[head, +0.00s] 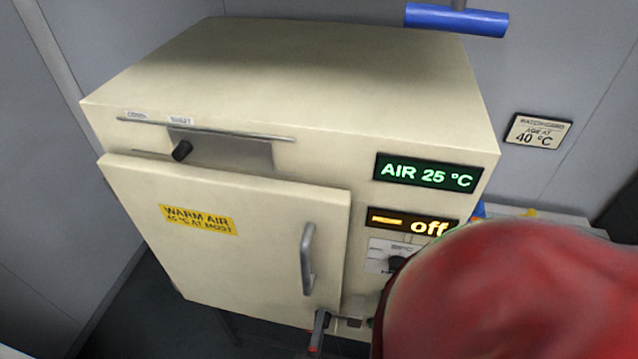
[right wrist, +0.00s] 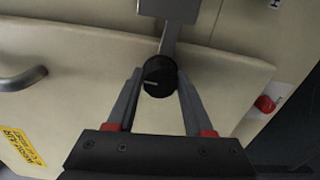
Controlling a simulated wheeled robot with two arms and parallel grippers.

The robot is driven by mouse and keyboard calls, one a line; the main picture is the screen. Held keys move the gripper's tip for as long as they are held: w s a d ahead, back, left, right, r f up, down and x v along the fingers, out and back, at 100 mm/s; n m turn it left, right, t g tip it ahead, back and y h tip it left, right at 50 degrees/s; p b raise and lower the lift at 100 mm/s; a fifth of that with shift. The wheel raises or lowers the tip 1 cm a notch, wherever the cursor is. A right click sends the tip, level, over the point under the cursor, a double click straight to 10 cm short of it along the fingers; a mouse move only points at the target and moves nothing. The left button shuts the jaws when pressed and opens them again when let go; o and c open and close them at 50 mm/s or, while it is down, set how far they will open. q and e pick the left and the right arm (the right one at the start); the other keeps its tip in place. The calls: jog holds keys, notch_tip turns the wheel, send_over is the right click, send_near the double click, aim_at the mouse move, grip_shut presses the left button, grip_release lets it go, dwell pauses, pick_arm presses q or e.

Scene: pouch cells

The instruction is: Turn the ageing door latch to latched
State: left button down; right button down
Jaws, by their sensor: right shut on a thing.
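The ageing cabinet's cream door (head: 230,245) has a grey handle (head: 308,258) and a yellow warm-air label. The door latch is a grey metal arm (right wrist: 169,32) with a round black knob (right wrist: 159,84) at its end, seen close up in the right wrist view. My right gripper (right wrist: 158,74) is shut on this knob, one finger on each side. In the head view the latch area is low at the door's right edge, partly hidden by my gripper's finger (head: 318,328) and my large red arm. The latch markings are not readable. My left gripper is not in view.
A green display (head: 426,174) reads AIR 25 °C, and an amber display (head: 411,222) reads off. A sliding vent with a black knob (head: 182,151) is above the door. A wall card (head: 537,131) says 40 °C. A red button (right wrist: 265,104) is right of the latch.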

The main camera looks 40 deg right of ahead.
jog(key=shift+n, duration=0.5)
jog(key=shift+c, duration=1.4)
grip_release()
jog(key=b+v, duration=0.4)
jog(key=v, duration=0.8)
